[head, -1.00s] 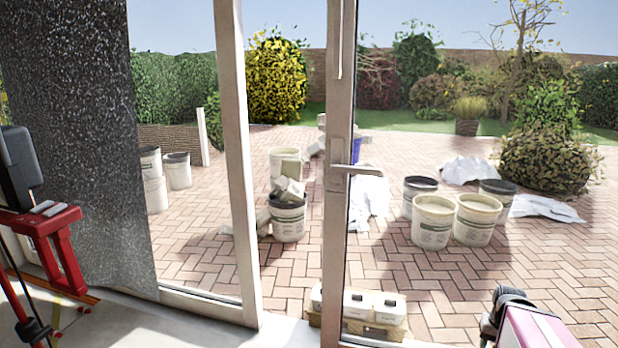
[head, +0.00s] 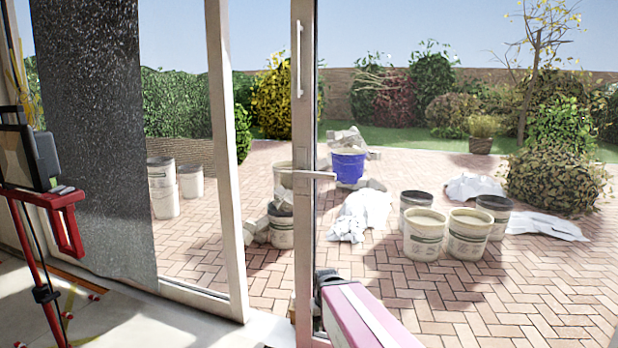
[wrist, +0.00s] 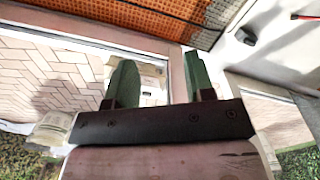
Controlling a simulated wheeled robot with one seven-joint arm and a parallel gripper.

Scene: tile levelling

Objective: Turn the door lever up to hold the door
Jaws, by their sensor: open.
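The door lever (head: 315,174) is a pale handle on the upright door frame (head: 303,120). It points right and is roughly level. In the wrist view, two green fingers of my gripper (wrist: 158,62) are spread apart with nothing clearly gripped between them. A pale strip of frame shows near the right finger. I cannot make out the lever in the wrist view. In the head view my pink arm reaches in at the bottom, its dark end below and slightly right of the lever, apart from it. The fingers cannot be made out there.
Buckets (head: 424,233) stand on the brick paving outside, with a blue tub (head: 348,166) and white sheets (head: 362,212) nearby. A dark speckled panel (head: 95,130) and a red stand (head: 45,200) are at left. An orange mat (wrist: 150,20) shows in the wrist view.

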